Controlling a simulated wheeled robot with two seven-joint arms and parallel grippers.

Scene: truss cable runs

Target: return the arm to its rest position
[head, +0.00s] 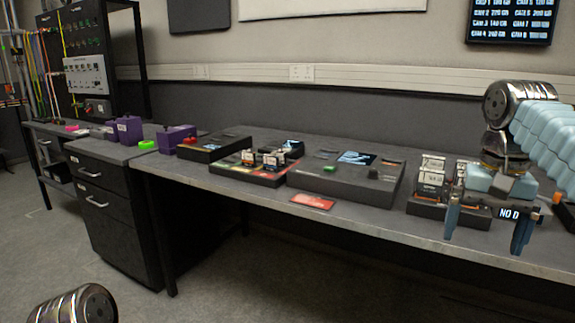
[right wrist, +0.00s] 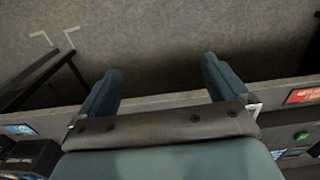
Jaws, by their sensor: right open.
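My right gripper (head: 487,226) is at the right of the head view, in front of a dark dock with silver-and-black modules (head: 432,178) near the table's front edge. Its two blue fingers are apart with nothing between them. In the right wrist view the fingers (right wrist: 160,90) also stand wide apart, over the table edge and the floor. A metallic cylinder at the bottom left of the head view looks like part of my left arm. My left gripper does not show.
The grey table (head: 245,196) holds a large dark console (head: 345,180), a red-edged tray (head: 247,172), a red card (head: 313,201) and purple boxes (head: 176,136). A drawer cabinet (head: 105,215) stands at left. The floor (head: 235,285) in front is clear.

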